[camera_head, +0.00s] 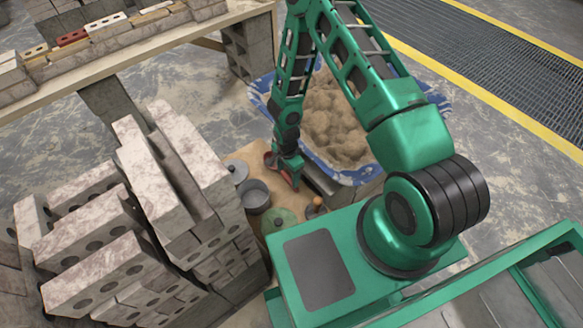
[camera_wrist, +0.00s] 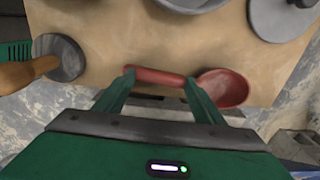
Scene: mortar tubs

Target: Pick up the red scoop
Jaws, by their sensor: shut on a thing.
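The red scoop (camera_wrist: 222,88) has a round bowl on the right and a short handle running left in the wrist view. My gripper (camera_wrist: 158,78) is shut on its handle, with one finger at the handle's far left end and the other near the bowl. In the head view, my gripper (camera_head: 287,172) hangs low over the tan board, and bits of the red scoop (camera_head: 269,160) show beside it. The fingers and arm hide part of the scoop there. I cannot tell whether the scoop touches the board.
On the tan board (camera_wrist: 130,30) are a grey pot (camera_head: 256,194), a grey lid (camera_head: 237,171), a green round piece (camera_head: 278,219) and a wooden-handled tool (camera_wrist: 58,58). A blue tub (camera_head: 356,175) of sand stands close right. Stacked bricks (camera_head: 160,190) rise on the left.

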